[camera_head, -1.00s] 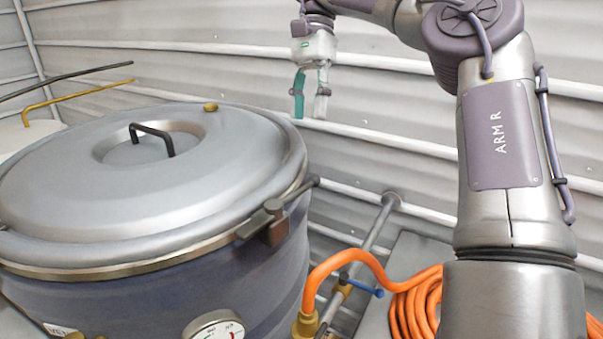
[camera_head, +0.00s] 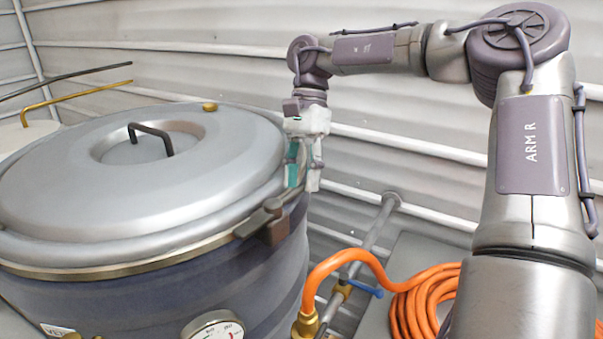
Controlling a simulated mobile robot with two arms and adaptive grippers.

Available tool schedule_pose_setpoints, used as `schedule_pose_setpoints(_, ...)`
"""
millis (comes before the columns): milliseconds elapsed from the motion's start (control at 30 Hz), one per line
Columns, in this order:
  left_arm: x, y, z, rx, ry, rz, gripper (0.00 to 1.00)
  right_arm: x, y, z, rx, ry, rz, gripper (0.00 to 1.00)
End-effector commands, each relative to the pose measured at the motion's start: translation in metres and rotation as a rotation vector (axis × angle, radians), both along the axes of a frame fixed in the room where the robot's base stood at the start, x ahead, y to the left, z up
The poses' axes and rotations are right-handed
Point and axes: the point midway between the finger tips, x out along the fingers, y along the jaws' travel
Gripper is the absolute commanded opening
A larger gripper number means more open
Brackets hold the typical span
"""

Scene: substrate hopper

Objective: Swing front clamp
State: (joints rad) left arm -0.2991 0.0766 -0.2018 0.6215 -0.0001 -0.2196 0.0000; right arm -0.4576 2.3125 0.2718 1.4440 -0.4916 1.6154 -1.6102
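The front clamp (camera_head: 265,221) is a dark bracket with a bar and a rounded knob at the right rim of the big grey vessel (camera_head: 150,302). The vessel's domed lid (camera_head: 75,185) is down, with a black handle on top. My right gripper (camera_head: 303,183) hangs fingers-down at the right edge of the lid, just above and behind the clamp in the picture. Its teal and pale fingers are apart, with a gap between them. The far end of the clamp bar is hidden near the fingertips; I cannot tell whether they touch it. My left gripper is out of view.
An orange hose (camera_head: 345,257) with a brass fitting and a blue-handled valve (camera_head: 365,287) lies right of the vessel. A dial gauge (camera_head: 214,327) is on its front. Black and yellow rods (camera_head: 75,98) stick out at left. A corrugated wall stands behind.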

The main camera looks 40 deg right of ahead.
Motion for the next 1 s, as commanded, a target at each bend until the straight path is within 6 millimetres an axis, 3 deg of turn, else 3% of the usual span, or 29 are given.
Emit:
schedule_pose_setpoints(133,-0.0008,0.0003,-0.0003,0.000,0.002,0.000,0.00,0.0000,-0.0001,0.0002,0.000,0.000,0.000,0.38)
schedule_pose_setpoints(367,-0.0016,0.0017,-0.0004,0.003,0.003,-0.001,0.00,0.0002,0.0000,0.0004,0.000,0.000,0.000,0.00)
schedule_pose_setpoints(1000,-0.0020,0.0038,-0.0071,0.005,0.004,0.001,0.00,-0.0046,-0.0011,-0.0009,0.001,-0.003,-0.059,0.00)
